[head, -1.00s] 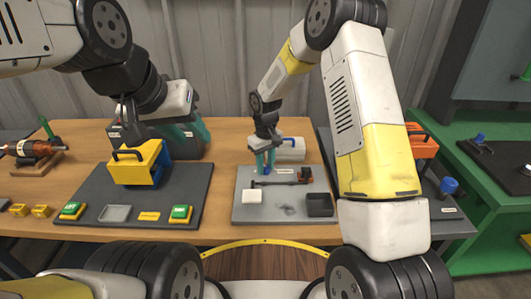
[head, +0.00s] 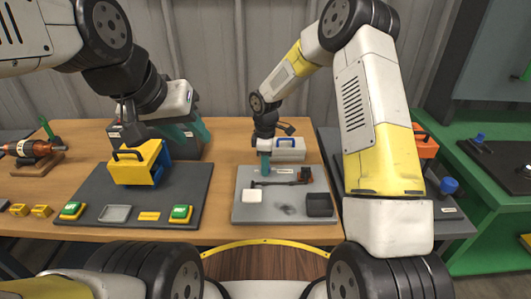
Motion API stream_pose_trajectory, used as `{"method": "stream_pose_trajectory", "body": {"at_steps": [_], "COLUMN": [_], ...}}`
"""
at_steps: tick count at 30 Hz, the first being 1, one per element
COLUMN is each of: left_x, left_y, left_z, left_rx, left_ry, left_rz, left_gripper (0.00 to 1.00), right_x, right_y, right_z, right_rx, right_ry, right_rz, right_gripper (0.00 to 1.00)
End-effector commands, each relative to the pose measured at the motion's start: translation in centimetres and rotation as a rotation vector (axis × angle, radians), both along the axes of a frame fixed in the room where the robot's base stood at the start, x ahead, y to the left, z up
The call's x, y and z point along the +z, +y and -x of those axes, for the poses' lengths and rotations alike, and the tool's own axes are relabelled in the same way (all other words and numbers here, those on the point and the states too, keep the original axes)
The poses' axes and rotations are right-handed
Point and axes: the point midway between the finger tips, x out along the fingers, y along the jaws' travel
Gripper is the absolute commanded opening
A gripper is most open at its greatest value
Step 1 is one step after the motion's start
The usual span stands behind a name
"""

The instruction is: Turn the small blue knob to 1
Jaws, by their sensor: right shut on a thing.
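My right gripper (head: 265,166) points down at the back left of the middle grey board (head: 275,212). Its teal fingers are seen edge-on and are shut on a small part that they hide, so its colour and any markings cannot be read. A blue knob (head: 449,186) stands on the dark board at the right, and another small blue knob (head: 480,136) is on the green bench; both are clear of my grippers. My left gripper (head: 190,135) hangs behind the yellow box, its teal fingers apart, with nothing seen between them.
The yellow box (head: 136,168) with a dark handle stands on the left board. The middle board carries a dark lever bar (head: 275,183), a white pad (head: 251,196) and a black tray (head: 319,205). My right arm covers part of the right board.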

Motion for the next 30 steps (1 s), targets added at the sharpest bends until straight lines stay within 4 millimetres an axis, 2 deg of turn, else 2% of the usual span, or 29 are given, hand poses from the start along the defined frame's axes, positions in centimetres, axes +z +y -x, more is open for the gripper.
{"method": "stream_pose_trajectory", "body": {"at_steps": [9,23,24,27,30], "left_x": [0.0,0.0,0.0,0.0,0.0], "left_y": [0.0,0.0,0.0,0.0,0.0], "left_z": [0.0,0.0,0.0,0.0,0.0], "left_rx": [0.0,0.0,0.0,0.0,0.0], "left_ry": [0.0,0.0,0.0,0.0,0.0], "left_rz": [0.0,0.0,0.0,0.0,0.0], "left_gripper": [0.36,0.36,0.36,0.36,0.36], "right_x": [0.09,0.1,0.1,0.08,0.06], "right_y": [-0.01,-0.01,-0.01,-0.01,-0.01], "right_z": [-0.13,-0.13,-0.13,-0.11,-0.08], "right_rx": [0.096,0.11,0.11,0.11,0.109], "right_ry": [-0.003,-0.004,-0.004,-0.003,-0.002], "right_rz": [-0.001,0.0,0.0,0.0,0.0], "right_gripper": [0.0,0.0,0.34,0.51,0.51]}}
